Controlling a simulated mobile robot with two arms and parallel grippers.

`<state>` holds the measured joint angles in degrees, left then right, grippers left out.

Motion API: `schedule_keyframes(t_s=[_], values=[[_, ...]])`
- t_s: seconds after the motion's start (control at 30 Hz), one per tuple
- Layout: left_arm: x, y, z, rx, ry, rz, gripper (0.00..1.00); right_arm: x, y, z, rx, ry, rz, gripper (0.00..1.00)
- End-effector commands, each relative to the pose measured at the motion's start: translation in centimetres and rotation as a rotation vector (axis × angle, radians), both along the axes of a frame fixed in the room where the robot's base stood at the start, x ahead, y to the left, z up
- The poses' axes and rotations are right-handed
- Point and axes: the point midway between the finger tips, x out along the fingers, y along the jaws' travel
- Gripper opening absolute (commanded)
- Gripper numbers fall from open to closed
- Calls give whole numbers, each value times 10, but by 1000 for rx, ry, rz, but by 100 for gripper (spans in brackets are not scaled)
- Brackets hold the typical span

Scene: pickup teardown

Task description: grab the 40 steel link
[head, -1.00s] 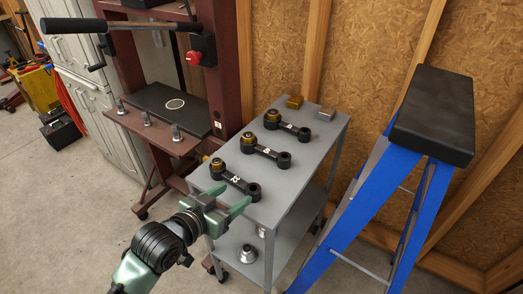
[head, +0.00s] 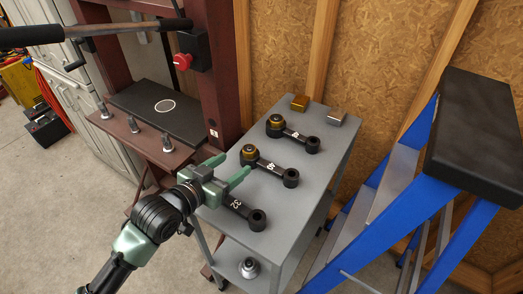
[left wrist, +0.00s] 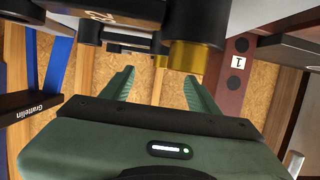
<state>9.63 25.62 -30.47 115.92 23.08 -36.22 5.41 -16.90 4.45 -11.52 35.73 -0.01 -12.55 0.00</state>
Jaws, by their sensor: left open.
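Three dark links with round ends lie on the grey cart (head: 315,180). The far link (head: 294,134) has an unclear number. My left gripper (head: 229,168) is open and empty, over the near link's left end, which it hides, and short of the middle link. In the left wrist view, a brass cylinder (left wrist: 195,57) and dark link parts show above and beyond the open fingers (left wrist: 160,90). My right gripper is not in view.
A brass block (head: 300,102) and a grey block (head: 336,116) sit at the cart's back. A dark red press frame (head: 216,85) stands close on the left. A blue stepladder (head: 400,225) stands right of the cart. A metal part (head: 249,268) lies on the lower shelf.

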Motion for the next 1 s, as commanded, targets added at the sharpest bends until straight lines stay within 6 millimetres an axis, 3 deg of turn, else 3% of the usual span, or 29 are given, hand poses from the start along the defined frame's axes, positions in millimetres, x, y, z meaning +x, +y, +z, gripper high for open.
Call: schedule_keyframes(t_s=[0.23,0.53,0.7,0.93,0.97,1.0], values=[[14,-11,-4,-3,0,0,60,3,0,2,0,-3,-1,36],[48,-30,-13,0,1,0,60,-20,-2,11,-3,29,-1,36],[61,-40,-20,0,0,0,60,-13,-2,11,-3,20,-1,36],[63,-41,-22,0,0,0,60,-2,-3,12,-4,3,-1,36],[63,-41,-22,0,0,0,58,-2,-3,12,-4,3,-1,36],[63,-41,-22,0,0,0,46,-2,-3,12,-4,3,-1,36]])
